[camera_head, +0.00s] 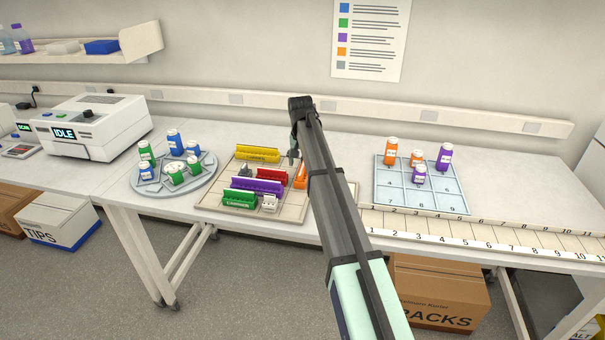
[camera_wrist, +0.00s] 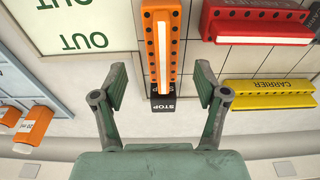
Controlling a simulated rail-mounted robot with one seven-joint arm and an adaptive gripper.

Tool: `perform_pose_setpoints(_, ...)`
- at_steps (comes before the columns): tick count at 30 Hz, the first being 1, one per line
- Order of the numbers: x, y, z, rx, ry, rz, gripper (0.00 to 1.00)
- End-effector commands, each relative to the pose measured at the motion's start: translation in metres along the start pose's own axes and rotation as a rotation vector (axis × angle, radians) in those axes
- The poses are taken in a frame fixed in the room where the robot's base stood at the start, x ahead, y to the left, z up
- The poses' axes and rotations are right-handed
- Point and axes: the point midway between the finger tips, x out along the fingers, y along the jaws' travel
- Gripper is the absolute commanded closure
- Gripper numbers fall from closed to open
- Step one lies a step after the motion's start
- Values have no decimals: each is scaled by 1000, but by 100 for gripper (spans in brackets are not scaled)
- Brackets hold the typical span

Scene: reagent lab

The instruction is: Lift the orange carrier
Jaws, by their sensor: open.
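The orange carrier (camera_wrist: 162,45) is a long bar with a pale strip on its top, on the tiled board. In the wrist view it is at the top middle, its near end by a dark block marked STOP (camera_wrist: 164,103). My gripper (camera_wrist: 161,90) is open, with one finger on each side of the line of the carrier and nothing held. In the head view only a small part of the orange carrier (camera_head: 300,176) shows; my arm hides the rest. My gripper's fingers are mostly hidden there too.
A red carrier (camera_wrist: 258,25) and a yellow carrier (camera_wrist: 268,94) lie to the right in the wrist view. A purple carrier (camera_head: 256,186) and a green carrier (camera_head: 240,199) share the board. A blue grid tray (camera_head: 390,190) with bottles and a round rack (camera_head: 203,186) stand either side.

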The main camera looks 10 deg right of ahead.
Motion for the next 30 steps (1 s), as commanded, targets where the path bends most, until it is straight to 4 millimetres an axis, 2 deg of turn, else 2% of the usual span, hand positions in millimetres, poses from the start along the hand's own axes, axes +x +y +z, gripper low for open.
perform_pose_setpoints(11, 19, -1, -2, 0, -1, 0, 27)
perform_pose_setpoints(21, 59, -3, -5, 0, -1, 0, 27)
perform_pose_setpoints(28, 62, -3, -5, 0, 0, 0, 27)
perform_pose_setpoints(29, 62, -3, -5, 0, 0, 0, 34)
perform_pose_setpoints(30, 62, -3, -5, 0, 0, 0, 48)
